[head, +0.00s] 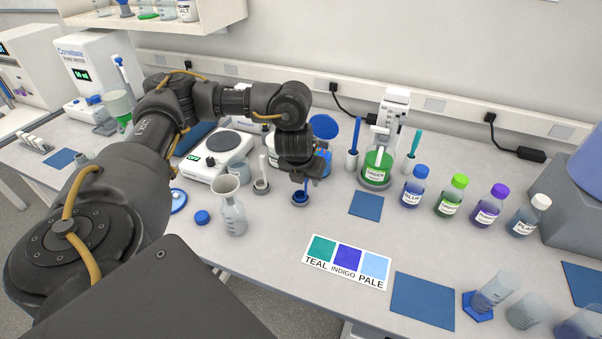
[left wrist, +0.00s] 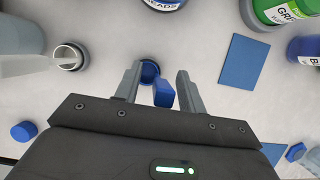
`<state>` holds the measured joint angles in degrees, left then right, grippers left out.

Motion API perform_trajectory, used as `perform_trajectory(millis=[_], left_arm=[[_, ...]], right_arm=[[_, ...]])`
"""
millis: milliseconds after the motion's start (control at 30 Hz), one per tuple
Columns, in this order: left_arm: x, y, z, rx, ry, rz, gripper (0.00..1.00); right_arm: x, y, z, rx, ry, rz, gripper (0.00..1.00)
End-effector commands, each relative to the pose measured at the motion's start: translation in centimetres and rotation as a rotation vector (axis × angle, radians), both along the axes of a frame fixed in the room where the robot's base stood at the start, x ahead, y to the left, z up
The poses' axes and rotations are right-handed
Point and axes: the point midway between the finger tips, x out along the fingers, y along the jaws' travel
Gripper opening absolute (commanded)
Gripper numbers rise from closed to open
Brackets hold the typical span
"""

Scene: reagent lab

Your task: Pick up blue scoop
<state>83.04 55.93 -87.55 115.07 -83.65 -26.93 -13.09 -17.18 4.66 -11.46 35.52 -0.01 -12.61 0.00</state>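The blue scoop (head: 305,190) stands upright in a small round holder (head: 299,201) on the bench. In the left wrist view the blue scoop's handle (left wrist: 163,94) shows between the fingers, with the dark blue holder (left wrist: 149,72) behind it. My left gripper (head: 308,181) reaches down over the scoop. In the left wrist view its two fingers (left wrist: 158,92) are spread, with visible gaps on both sides of the handle. The scoop's lower end is hidden in the holder. My right gripper is not in view.
A white-handled tool in a holder (head: 262,184) and a glass flask (head: 231,207) stand to the left. A blue-labelled jar (left wrist: 163,4) is close behind. A green-filled beaker (head: 377,168) and blue mat (head: 366,204) lie to the right. Colour cards (head: 346,262) lie in front.

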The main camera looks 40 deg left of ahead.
Motion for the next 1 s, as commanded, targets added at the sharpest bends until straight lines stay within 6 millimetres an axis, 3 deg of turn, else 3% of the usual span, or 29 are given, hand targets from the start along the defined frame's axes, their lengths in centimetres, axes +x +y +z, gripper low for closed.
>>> perform_trajectory(millis=[100,400,700,1000], left_arm=[[0.32,0.1,-1.13,-0.001,0.002,0.001,0.4],[0.47,0.13,-1.21,0.0,0.0,-0.001,0.39],[0.46,0.13,-1.2,0.0,0.0,-0.001,0.0],[0.46,0.12,-1.07,0.0,0.0,-0.001,0.0]], right_arm=[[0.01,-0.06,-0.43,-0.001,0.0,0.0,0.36],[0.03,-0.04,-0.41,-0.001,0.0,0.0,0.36],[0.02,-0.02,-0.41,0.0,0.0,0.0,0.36],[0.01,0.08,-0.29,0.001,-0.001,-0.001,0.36]])
